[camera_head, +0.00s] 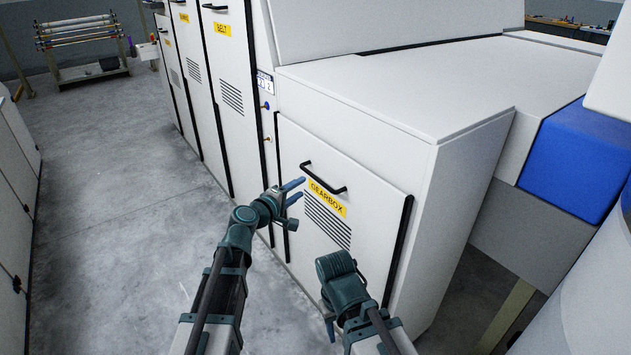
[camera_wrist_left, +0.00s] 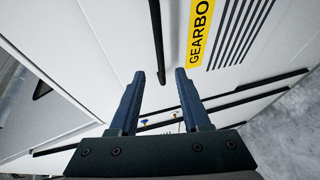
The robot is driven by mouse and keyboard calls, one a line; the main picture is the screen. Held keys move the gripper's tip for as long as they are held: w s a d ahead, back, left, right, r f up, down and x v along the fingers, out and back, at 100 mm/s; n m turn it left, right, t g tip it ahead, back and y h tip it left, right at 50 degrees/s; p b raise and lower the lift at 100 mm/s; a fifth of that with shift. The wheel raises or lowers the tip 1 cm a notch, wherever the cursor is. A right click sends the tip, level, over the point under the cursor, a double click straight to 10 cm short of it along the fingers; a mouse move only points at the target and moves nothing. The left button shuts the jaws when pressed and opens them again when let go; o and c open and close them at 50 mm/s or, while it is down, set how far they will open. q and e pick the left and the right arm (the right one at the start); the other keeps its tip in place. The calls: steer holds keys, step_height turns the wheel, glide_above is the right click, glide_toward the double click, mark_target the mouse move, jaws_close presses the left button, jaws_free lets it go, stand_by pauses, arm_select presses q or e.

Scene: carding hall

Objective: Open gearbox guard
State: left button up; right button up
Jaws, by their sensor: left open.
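The gearbox guard (camera_head: 365,245) is a white panel on the machine's front, flush in its frame, so it looks closed. It carries a yellow GEARBOX label (camera_head: 327,198), vent slots and a black bar handle (camera_head: 322,178) above the label. My left gripper (camera_head: 301,189) is open and empty, close to the handle's left end in the head view. In the left wrist view the handle (camera_wrist_left: 157,42) runs down toward the gap between my open fingers (camera_wrist_left: 159,76), with its end near the tips.
More white doors with yellow labels, one reading BELT (camera_head: 223,29), line the machine to the left. A small switch panel (camera_head: 265,85) sits beside the guard's upper left. Grey floor (camera_head: 110,200) is clear on the left. A blue block (camera_head: 578,160) stands at the right.

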mark_target(315, 176)
arm_select(q)
steer(key=b+x, duration=0.1)
steer(key=x, duration=0.9)
steer(key=shift+b, duration=0.3)
steer(key=shift+c, duration=0.3)
jaws_close()
stand_by(0.7)
